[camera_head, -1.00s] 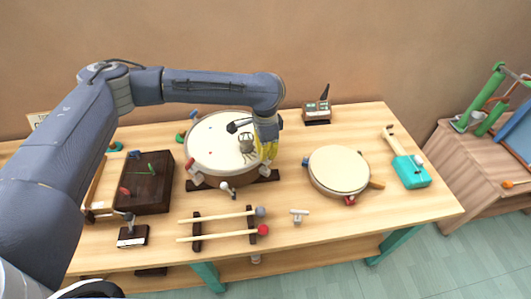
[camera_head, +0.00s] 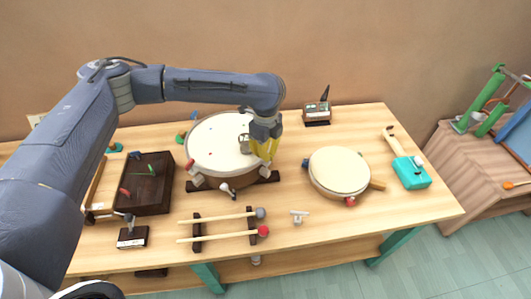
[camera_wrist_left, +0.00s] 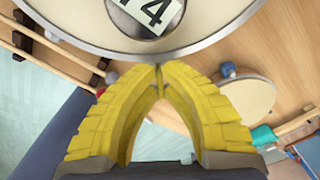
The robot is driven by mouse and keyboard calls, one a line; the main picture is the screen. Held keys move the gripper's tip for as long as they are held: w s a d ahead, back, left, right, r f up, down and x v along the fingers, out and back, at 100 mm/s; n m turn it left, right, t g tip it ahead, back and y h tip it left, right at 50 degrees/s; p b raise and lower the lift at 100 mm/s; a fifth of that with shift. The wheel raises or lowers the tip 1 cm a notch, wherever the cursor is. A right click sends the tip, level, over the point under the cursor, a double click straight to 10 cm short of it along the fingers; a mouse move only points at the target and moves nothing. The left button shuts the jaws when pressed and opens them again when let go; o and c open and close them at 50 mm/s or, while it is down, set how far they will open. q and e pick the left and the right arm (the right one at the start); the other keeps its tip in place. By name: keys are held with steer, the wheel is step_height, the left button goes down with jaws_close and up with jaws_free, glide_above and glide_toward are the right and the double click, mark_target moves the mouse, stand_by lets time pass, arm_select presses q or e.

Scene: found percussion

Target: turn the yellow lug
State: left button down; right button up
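The large drum (camera_head: 212,150) with a cream head lies on the table, with coloured lugs around its rim. Its rim also shows in the left wrist view (camera_wrist_left: 200,42). My left gripper (camera_head: 266,158) points down at the drum's right edge. Its yellow fingers come together at the tips in the left wrist view (camera_wrist_left: 159,70), right beside the rim. A thin yellowish piece shows between the tips and seems to be the yellow lug (camera_wrist_left: 158,80), mostly hidden by the same-coloured fingers. My right gripper is not in view.
A metal piece (camera_head: 244,145) sits on the drum head. A smaller drum (camera_head: 338,170) stands to the right. Mallets (camera_head: 215,218) lie on a rack in front, beside a small T-shaped piece (camera_head: 299,216). A dark wooden box (camera_head: 146,185) is left. Table front right is clear.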

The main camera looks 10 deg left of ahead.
arm_select(q)
steer(key=m, duration=0.4)
steer(key=shift+d+m, duration=0.1)
steer(key=shift+m, duration=0.2)
steer(key=m, duration=0.4)
steer(key=shift+w+m, duration=0.1)
steer(key=shift+m, duration=0.2)
steer(key=shift+d+m, duration=0.15)
steer(key=shift+m, duration=2.1)
steer(key=shift+d+m, duration=0.1)
steer(key=shift+m, duration=2.45)
steer(key=c, duration=1.6)
jaws_free()
